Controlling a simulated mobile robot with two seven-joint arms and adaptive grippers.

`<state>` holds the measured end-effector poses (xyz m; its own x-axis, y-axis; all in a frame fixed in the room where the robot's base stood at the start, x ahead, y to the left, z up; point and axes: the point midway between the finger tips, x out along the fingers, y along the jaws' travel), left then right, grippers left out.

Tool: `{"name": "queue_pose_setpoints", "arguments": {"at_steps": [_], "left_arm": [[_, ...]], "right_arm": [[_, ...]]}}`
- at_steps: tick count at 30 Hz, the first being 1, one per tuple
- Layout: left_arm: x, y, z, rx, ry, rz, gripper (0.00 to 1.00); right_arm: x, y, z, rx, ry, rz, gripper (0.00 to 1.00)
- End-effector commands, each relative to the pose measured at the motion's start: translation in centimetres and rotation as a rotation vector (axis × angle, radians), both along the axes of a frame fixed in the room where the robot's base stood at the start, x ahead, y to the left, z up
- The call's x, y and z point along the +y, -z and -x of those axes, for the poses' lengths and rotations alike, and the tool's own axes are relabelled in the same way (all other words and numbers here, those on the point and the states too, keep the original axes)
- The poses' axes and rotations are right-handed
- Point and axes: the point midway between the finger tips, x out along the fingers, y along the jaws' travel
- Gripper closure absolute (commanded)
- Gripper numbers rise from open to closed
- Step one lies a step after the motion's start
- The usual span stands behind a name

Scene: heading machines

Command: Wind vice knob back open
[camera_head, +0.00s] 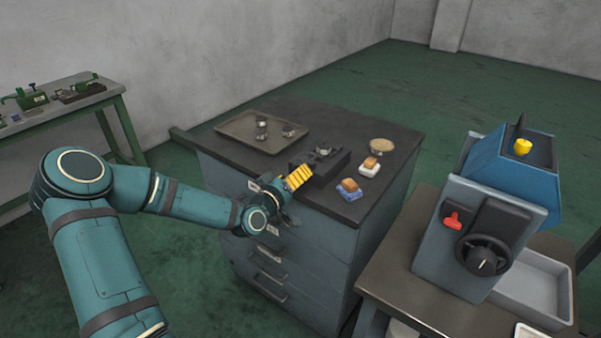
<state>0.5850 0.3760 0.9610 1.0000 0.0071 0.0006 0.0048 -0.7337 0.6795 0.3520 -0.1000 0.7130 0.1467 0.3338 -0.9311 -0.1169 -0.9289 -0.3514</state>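A small dark vice (326,160) with a metal piece at its top sits on the dark top of a grey drawer cabinet. My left arm reaches in from the left, and my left gripper (286,186) is at the cabinet's front edge, close to the vice's near left side. A yellow ribbed part (298,176) shows between the gripper and the vice. It is too small to tell whether this is the vice knob or part of the gripper. The fingertips are not clear, so I cannot tell whether they are open or shut, or touch the knob. My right gripper is out of view.
A tray (236,128) with small metal parts lies on the cabinet (358,214). Two blocks with orange-brown tops (347,190) (370,167) and a round tan dish (382,145) lie right of the vice. A blue-grey machine (480,235) with a handwheel stands on the right table.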

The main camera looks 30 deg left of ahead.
Motion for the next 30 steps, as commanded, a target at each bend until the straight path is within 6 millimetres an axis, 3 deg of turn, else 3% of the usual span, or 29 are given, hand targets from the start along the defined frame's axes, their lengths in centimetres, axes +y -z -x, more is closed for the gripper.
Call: {"name": "queue_pose_setpoints", "arguments": {"at_steps": [7,18,20,24,30], "left_arm": [[0.0,0.0,-2.8,0.0,0.001,0.0,0.26],[0.0,0.0,-3.2,0.001,0.001,0.0,0.26],[0.0,0.0,-3.2,0.001,0.001,0.0,0.42],[0.0,0.0,-3.2,0.001,0.001,0.0,0.91],[0.0,0.0,-3.2,0.002,0.001,0.004,0.95]], "right_arm": [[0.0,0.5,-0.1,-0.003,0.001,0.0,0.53],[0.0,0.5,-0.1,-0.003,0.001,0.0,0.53],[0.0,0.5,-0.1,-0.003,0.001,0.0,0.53],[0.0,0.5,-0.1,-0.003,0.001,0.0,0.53],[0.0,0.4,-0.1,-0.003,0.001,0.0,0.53]]}}
